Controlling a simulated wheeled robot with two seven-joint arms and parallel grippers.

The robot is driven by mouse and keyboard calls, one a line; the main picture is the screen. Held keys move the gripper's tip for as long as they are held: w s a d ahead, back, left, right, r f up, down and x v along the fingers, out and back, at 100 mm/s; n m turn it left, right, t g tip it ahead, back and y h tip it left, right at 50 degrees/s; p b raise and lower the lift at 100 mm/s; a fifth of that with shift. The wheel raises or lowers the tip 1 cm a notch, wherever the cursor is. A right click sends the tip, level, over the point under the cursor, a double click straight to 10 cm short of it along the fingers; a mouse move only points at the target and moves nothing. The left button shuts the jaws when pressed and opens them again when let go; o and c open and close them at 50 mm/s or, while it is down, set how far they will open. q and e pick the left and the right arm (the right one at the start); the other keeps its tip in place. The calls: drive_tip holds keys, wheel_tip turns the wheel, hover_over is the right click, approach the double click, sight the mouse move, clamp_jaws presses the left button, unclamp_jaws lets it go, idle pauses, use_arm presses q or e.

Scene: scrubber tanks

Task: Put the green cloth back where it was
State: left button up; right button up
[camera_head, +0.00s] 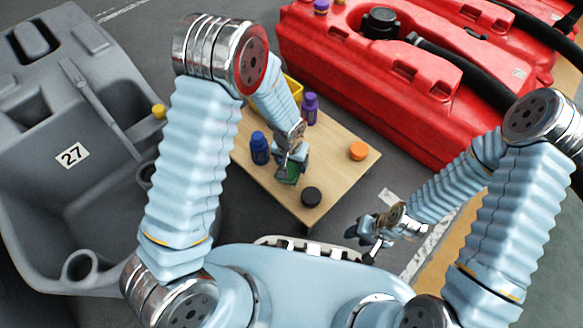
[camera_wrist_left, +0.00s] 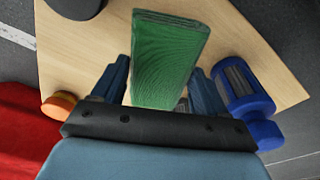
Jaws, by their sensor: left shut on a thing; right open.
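The green cloth (camera_wrist_left: 168,62) is a folded green block between the fingers of my left gripper (camera_wrist_left: 160,88) in the left wrist view. My left gripper is shut on it, above the wooden table. In the head view the cloth (camera_head: 288,172) shows just below my left gripper (camera_head: 291,160), over the middle of the wooden table (camera_head: 335,165). I cannot tell whether the cloth touches the tabletop. My right gripper (camera_head: 366,237) is open and empty, off the table's right front side.
On the table are a blue bottle (camera_head: 260,148), a purple bottle (camera_head: 310,108), an orange round item (camera_head: 358,151), a black round item (camera_head: 311,196) and a partly hidden yellow container (camera_head: 291,87). Red tanks (camera_head: 400,90) stand behind; a grey machine numbered 27 (camera_head: 60,190) stands left.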

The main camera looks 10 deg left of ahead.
sight(291, 164)
use_arm(q)
wheel_tip(291, 164, down, 4)
drive_tip(key=shift+w+r+b, duration=0.15)
drive_tip(key=shift+r+b, duration=0.05)
drive_tip(key=shift+b, duration=0.15)
drive_tip(key=o, duration=1)
drive_tip(key=shift+r, duration=0.1)
drive_tip(key=r+p, duration=0.1)
drive_tip(key=r, duration=0.3)
drive_tip(key=s+r+p, duration=0.1)
drive_tip(key=r, duration=0.3)
drive_tip(key=r+p, duration=0.1)
drive_tip(key=r, duration=0.3)
drive_tip(key=shift+s+a, duration=0.15)
drive_tip(key=shift+s, duration=0.1)
